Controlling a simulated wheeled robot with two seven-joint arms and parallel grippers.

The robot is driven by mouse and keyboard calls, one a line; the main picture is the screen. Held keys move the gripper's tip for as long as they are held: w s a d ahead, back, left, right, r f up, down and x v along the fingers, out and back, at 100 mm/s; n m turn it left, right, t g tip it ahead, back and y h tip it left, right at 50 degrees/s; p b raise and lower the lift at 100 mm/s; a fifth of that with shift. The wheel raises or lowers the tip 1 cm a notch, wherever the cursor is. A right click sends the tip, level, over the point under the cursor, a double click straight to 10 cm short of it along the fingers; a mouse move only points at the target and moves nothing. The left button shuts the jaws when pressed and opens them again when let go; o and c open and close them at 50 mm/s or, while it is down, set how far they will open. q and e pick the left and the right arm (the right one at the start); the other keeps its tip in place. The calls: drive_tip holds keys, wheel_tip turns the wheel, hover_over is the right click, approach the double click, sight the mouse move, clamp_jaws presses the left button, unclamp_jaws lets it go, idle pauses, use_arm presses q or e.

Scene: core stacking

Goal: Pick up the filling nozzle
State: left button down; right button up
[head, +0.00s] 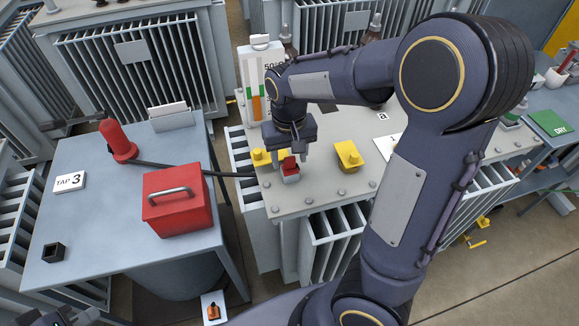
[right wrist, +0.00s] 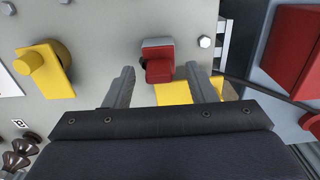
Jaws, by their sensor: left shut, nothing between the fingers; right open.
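A small red and grey block (head: 290,170), which looks like the filling nozzle, stands on the grey tank lid (head: 325,200). In the right wrist view the red block (right wrist: 159,66) lies between and slightly beyond my fingertips. My right gripper (head: 289,154) is open just above it, one finger on each side, with no visible grip. A dark hose (head: 200,171) runs from the left table towards the block; its end is hidden behind the gripper. My left gripper (head: 62,318) shows only partly at the bottom left corner, shut and empty.
Yellow fittings stand on the lid, one right of the block (head: 348,156), one left (head: 262,158). The left table (head: 105,225) holds a red toolbox (head: 177,200), a red pump (head: 119,140) and a TAP 3 sign (head: 69,182). Bolts line the lid's edge.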

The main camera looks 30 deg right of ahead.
drive_tip(key=shift+f, duration=0.75)
clamp_jaws()
